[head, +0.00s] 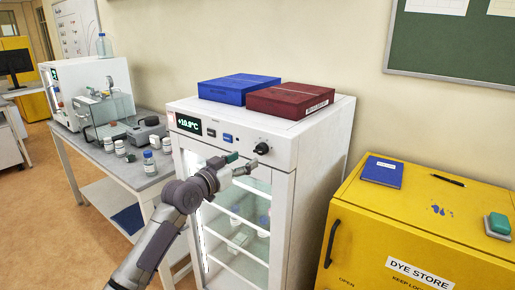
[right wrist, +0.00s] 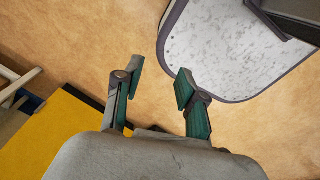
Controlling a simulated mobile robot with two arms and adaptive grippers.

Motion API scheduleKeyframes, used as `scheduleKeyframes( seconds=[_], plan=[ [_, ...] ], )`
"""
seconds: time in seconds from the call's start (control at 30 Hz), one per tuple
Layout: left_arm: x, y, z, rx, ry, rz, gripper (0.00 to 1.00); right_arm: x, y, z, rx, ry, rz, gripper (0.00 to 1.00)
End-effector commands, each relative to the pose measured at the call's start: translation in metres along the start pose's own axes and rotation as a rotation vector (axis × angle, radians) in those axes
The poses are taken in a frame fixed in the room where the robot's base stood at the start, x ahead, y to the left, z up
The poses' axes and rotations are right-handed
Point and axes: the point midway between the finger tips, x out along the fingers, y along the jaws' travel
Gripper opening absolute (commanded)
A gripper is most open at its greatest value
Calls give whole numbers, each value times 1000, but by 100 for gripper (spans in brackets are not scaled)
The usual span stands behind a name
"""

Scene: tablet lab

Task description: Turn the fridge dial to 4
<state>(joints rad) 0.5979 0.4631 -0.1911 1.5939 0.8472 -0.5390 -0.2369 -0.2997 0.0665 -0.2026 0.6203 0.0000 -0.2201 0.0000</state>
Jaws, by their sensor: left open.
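The white fridge (head: 278,180) stands in the middle of the head view with a glass door. Its top panel has a lit display (head: 188,124) reading about +10.9°C and, at the right, a black dial (head: 262,148). The dial's setting is too small to read. My left gripper (head: 242,162) is open and empty, just left of and below the dial, with no clear contact. In the right wrist view my right gripper (right wrist: 157,88) is open, with nothing between its fingers, above the floor.
A blue box (head: 238,88) and a dark red box (head: 290,98) lie on the fridge. A yellow dye store cabinet (head: 400,232) stands at the right. A bench (head: 150,180) with bottles and devices stands at the left.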

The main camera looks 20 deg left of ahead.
Motion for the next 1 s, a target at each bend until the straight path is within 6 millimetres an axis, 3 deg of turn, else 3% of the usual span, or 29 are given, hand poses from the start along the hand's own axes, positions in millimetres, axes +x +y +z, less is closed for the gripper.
scheduleKeyframes(
  seconds=[0.1, 0.3, 0.5, 0.8, 1.0],
  plan=[
    [26, 0, -3, -4, 0, 0, 63, -10, 2, 0, -1, -1, 3, 40],
    [55, 0, -1, -2, -1, -1, 63, -15, 11, 1, -4, -3, 13, 40],
    [68, 0, 0, -1, 1, 0, 63, -17, 13, 1, -3, -3, 15, 40],
    [70, 0, 1, 0, 0, -1, 63, -17, 13, 1, -3, -4, 15, 40],
    [70, 0, 1, 0, -1, -1, 31, -17, 13, 1, -2, -4, 15, 40]
  ],
)
